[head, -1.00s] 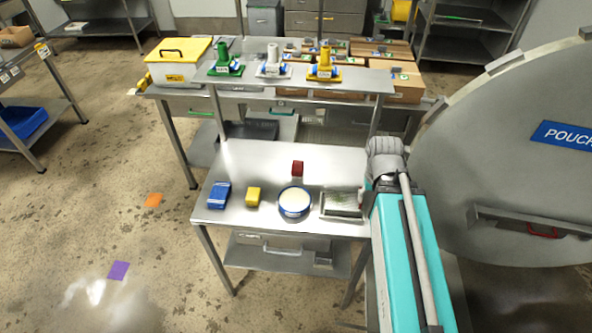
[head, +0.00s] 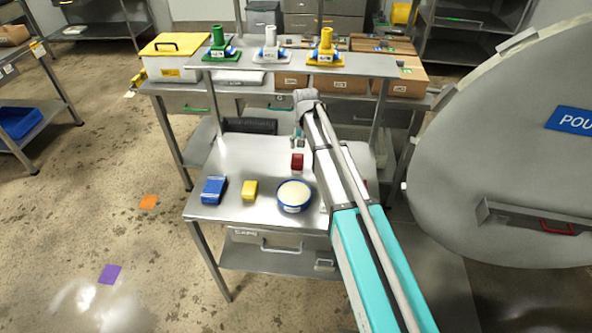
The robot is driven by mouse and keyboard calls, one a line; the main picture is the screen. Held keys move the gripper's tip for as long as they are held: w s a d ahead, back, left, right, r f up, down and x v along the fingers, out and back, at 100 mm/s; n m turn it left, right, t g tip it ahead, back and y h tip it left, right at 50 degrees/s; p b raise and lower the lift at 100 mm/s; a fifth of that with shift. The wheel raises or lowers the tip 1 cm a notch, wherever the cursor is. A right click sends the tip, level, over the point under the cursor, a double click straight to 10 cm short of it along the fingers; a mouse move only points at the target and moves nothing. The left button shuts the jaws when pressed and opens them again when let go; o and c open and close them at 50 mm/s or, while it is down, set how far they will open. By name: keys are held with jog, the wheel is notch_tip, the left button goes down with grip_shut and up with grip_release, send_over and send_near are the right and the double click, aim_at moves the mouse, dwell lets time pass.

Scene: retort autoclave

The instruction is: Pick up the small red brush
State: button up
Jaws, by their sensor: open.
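A small red block-shaped thing (head: 297,161), which may be the red brush, lies on the steel table (head: 245,155) toward its back; bristles cannot be made out. My gripper (head: 298,146) hangs from the arm's end just above and behind it in the picture, small and partly hidden. It is open and holds nothing that I can see. Whether it touches the red thing cannot be told. A sliver of another red thing (head: 364,183) shows at the right edge of my arm, mostly hidden.
On the table stand a blue block (head: 214,190), a yellow block (head: 250,190) and a round blue-rimmed bowl (head: 294,196). My arm hides the tray area. A raised shelf (head: 270,67) with green, white and yellow fittings stands behind. A large round door (head: 490,160) is at right.

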aim_at(297, 158)
jog(key=shift+w+a+f, duration=0.2)
jog(key=shift+w+a, duration=0.25)
jog(key=shift+a, duration=0.2)
jog(key=shift+w+a+f, duration=0.15)
jog(key=shift+w+a, duration=0.3)
jog(key=shift+a, duration=0.15)
jog(key=shift+f+b, duration=1.2)
jog(key=shift+b, duration=0.1)
jog(key=shift+s+f+b, duration=0.15)
jog(key=shift+f+b, duration=1.15)
jog(key=shift+s+f+b, duration=0.1)
jog(key=shift+f+b, duration=1.15)
jog(key=shift+b, duration=0.05)
jog(key=shift+c, duration=0.3)
jog(key=c, duration=1.1)
